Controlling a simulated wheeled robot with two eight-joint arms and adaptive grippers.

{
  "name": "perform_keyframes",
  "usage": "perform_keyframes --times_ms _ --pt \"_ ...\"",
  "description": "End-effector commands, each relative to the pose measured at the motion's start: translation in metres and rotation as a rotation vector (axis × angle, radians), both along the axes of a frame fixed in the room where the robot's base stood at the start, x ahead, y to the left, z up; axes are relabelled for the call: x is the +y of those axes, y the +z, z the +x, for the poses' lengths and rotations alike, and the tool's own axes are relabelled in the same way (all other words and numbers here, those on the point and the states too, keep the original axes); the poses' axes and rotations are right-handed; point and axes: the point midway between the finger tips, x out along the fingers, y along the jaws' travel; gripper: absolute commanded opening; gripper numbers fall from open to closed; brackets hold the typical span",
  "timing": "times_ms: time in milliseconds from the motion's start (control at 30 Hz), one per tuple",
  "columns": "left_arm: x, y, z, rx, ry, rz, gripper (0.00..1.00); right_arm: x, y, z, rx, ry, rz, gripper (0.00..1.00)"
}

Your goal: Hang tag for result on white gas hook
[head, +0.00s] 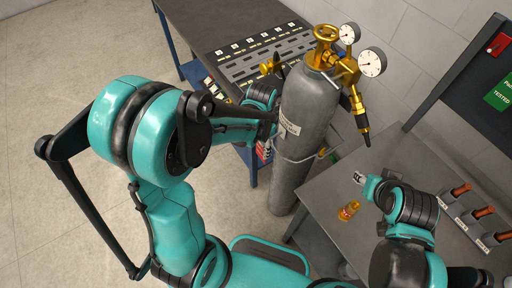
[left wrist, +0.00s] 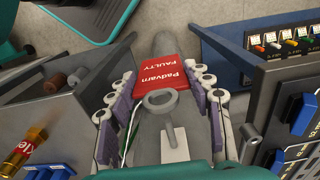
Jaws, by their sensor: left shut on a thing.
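The red tag, reading "Padvarn FAULTY" (left wrist: 172,72), lies between the fingers of my left gripper (left wrist: 160,95), which is shut on it. In the head view the left gripper (head: 264,148) is beside the left side of the grey gas cylinder (head: 293,140), and only a small red part of the tag shows. A thin metal band runs around the cylinder, with a small hook-like end (head: 324,152) at its right; I cannot tell whether this is the white gas hook. My right gripper (head: 359,177) is over the grey table, and its jaw state is unclear.
The cylinder has a gold valve (head: 327,40) and two gauges on top. A dark panelled bench (head: 225,20) stands behind at left. A board with a green "TESTED" sign (head: 500,92) is at right.

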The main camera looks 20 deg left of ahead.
Motion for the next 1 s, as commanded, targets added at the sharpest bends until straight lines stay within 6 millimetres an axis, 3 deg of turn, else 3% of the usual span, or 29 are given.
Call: perform_keyframes --times_ms 500,1000 --pt "-0.019 -0.007 0.024 0.0 -0.001 0.0 0.31 0.0 -0.006 0.0 0.0 0.0 0.0 0.4" --pt "-0.023 -0.011 0.03 0.0 0.0 0.0 0.31 0.0 -0.013 0.0 0.0 0.0 0.0 0.4"
